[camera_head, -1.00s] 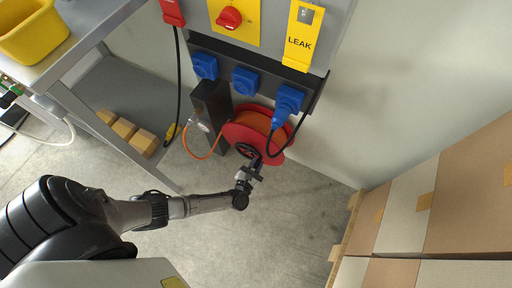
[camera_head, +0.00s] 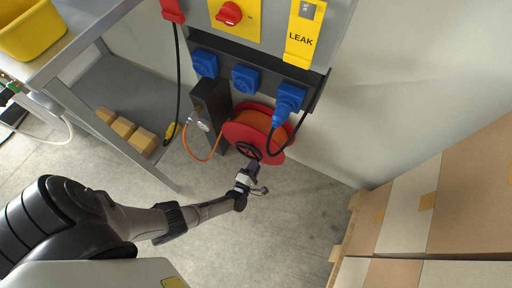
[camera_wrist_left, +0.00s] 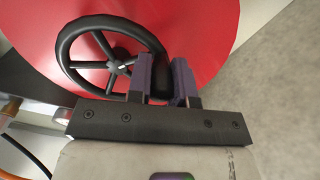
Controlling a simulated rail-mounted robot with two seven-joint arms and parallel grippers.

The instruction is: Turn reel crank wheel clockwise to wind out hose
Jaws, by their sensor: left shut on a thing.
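The red hose reel (camera_head: 233,133) stands on the floor by the wall, with orange hose (camera_head: 257,119) wound on it. Its black spoked crank wheel (camera_head: 243,148) is on the near side. In the left wrist view the crank wheel (camera_wrist_left: 66,50) fills the upper left in front of the red reel disc (camera_wrist_left: 205,28). My left gripper (camera_head: 252,163) is at the near edge of the wheel. In the wrist view its two dark fingers (camera_wrist_left: 165,77) are closed at the right part of the wheel rim; the exact contact is partly hidden by the fingers. My right gripper is not in view.
A dark post (camera_head: 211,103) stands left of the reel, with an orange hose hanging beside it. Blue sockets (camera_head: 245,80) and a plugged cable are above. A grey shelf table (camera_head: 95,85) is left; stacked boxes (camera_head: 405,215) are right. The floor between is clear.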

